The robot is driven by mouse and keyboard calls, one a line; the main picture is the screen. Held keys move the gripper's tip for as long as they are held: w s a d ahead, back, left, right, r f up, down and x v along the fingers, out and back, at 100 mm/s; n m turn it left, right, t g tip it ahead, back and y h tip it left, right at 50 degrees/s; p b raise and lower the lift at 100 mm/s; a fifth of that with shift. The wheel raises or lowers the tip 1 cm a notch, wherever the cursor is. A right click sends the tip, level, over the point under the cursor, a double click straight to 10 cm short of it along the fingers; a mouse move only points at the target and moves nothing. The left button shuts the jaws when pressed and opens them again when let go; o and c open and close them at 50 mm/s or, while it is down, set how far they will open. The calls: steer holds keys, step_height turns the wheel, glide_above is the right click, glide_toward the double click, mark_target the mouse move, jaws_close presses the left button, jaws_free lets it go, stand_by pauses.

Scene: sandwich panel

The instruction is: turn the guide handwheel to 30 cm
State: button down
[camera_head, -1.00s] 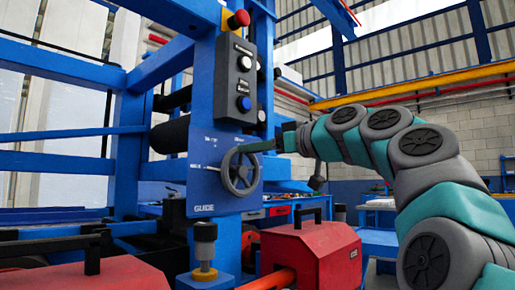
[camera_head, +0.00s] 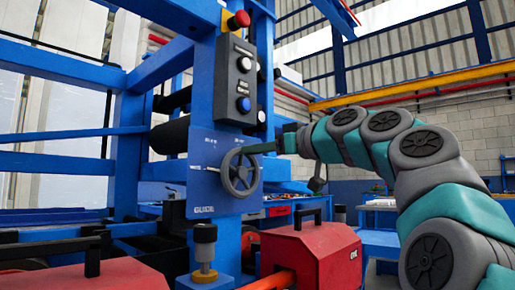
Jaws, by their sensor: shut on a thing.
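The guide handwheel (camera_head: 240,171) is a dark grey spoked wheel on a blue panel (camera_head: 205,180) marked GUIDE, fixed to a blue post. My gripper (camera_head: 257,148) reaches in from the right and is shut on the upper right part of the wheel's rim. The fingertips are small and dark here, so the exact grip is hard to see. White scale marks show on the panel above and left of the wheel, but they are too small to read.
A control box (camera_head: 238,80) with a white and a blue button and a red stop knob (camera_head: 238,20) sits above the panel. A red housing (camera_head: 315,252) with a black handle stands below right. Another red housing (camera_head: 125,280) is at lower left.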

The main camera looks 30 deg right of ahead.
steer(key=shift+w+d+r+m+p, duration=0.15)
steer(key=shift+d+m+p, duration=0.25)
steer(key=shift+m+p, duration=0.45)
steer(key=d+f+m+p, duration=0.2)
steer(key=m+p, duration=0.4)
steer(key=m, duration=0.3)
steer(key=w+d+f+m+p, duration=0.1)
steer(key=d+f+m+p, duration=0.1)
steer(key=f+m+p, duration=0.2)
steer(key=shift+w+f+m+p, duration=0.2)
steer(key=shift+f+m+p, duration=0.15)
steer(key=shift+m+p, duration=1.9)
steer(key=shift+a+f+m+b, duration=0.1)
steer(key=shift+m+b, duration=0.35)
steer(key=shift+m, duration=0.15)
steer(key=c, duration=0.7)
jaws_free()
steer(key=shift+s, duration=0.1)
steer(key=b+v, duration=0.1)
steer(key=v, duration=0.6)
steer(key=shift+s, duration=0.3)
